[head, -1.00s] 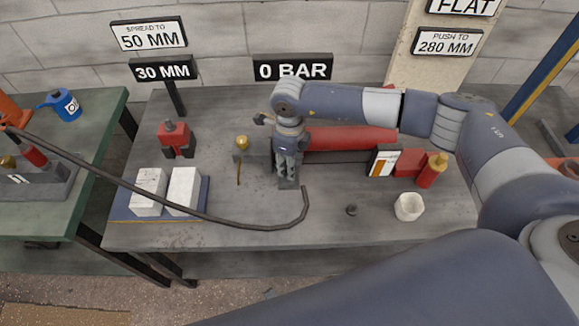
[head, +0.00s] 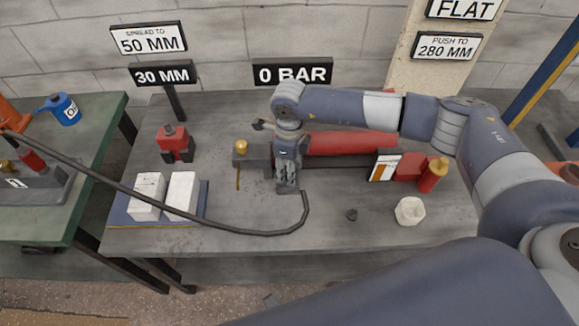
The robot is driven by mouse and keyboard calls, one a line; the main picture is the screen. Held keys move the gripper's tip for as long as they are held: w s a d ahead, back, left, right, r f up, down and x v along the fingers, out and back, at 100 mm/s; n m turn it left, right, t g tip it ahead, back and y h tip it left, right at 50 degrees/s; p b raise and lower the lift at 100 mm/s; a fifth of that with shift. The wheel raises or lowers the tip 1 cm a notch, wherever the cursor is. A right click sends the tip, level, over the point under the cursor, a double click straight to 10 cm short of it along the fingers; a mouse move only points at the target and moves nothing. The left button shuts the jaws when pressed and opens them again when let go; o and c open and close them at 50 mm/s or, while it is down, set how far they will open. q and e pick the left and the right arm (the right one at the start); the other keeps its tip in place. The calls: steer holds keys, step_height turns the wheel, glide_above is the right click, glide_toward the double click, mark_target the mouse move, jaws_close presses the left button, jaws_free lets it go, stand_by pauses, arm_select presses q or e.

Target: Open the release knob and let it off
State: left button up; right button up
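My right gripper (head: 287,188) points down over a small grey block (head: 287,189) at the near end of the long red cylinder (head: 350,143). Its fingers hide much of what is under them, so I cannot tell whether they touch or hold anything. A brass knob (head: 241,147) stands on a grey fitting to the left of the gripper, apart from it. On the green bench at left, a pump block (head: 38,193) carries a red part (head: 32,161) and a brass part (head: 8,166). I cannot tell which part is the release knob. My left gripper is out of view.
A black hose (head: 150,200) runs from the left bench across the grey bench (head: 330,235). White blocks (head: 183,191), a red-and-black tool (head: 175,144), a white cup (head: 409,210) and a red bottle (head: 432,175) stand around. A sign reads 0 BAR (head: 293,72).

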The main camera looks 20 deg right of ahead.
step_height(320, 180, up, 12)
stand_by(0.6)
stand_by(0.4)
